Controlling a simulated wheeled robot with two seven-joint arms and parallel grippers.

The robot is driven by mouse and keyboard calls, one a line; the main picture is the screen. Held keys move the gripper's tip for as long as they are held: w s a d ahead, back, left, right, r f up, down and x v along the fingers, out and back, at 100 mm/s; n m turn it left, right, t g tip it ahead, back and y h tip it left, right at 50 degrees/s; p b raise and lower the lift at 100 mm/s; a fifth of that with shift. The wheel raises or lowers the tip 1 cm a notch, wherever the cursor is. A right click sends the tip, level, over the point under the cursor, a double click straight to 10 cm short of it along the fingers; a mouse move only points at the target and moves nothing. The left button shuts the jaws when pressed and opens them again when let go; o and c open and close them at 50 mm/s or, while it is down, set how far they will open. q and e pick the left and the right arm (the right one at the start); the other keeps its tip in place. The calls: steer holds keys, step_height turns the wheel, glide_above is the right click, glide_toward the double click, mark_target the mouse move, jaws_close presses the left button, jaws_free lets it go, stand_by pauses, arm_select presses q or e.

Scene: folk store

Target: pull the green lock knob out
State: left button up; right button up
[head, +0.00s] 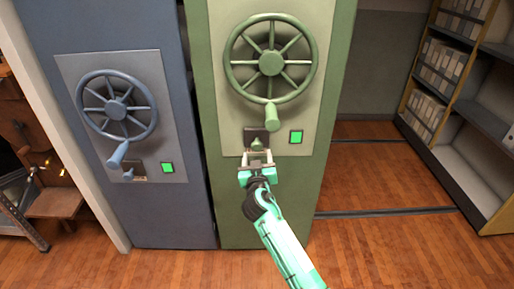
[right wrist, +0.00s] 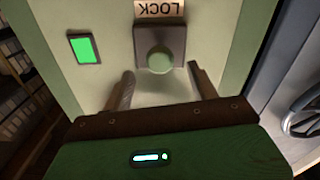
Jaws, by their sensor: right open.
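The green lock knob (head: 256,145) sits on a small dark plate on the front panel of the green shelf unit (head: 230,190), below its handwheel. In the right wrist view the round knob (right wrist: 159,60) is on a square grey plate under an upside-down LOCK label (right wrist: 160,9). My right gripper (head: 257,157) is just below and in front of the knob. Its two fingers (right wrist: 161,82) are open and apart, with the knob beyond and between their tips. They do not appear to touch the knob. My left gripper is not in view.
A green spoked handwheel (head: 271,63) with a hanging handle (head: 271,117) is above the knob. A lit green square (head: 296,137) is right of it. A blue unit (head: 150,210) with its own wheel stands left. Open floor and shelves (head: 470,110) with boxes are at right.

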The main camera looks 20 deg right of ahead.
mark_target(257, 148)
steer(key=x, duration=0.5)
steer(key=shift+w+d, duration=0.1)
steer(key=shift+w, duration=0.2)
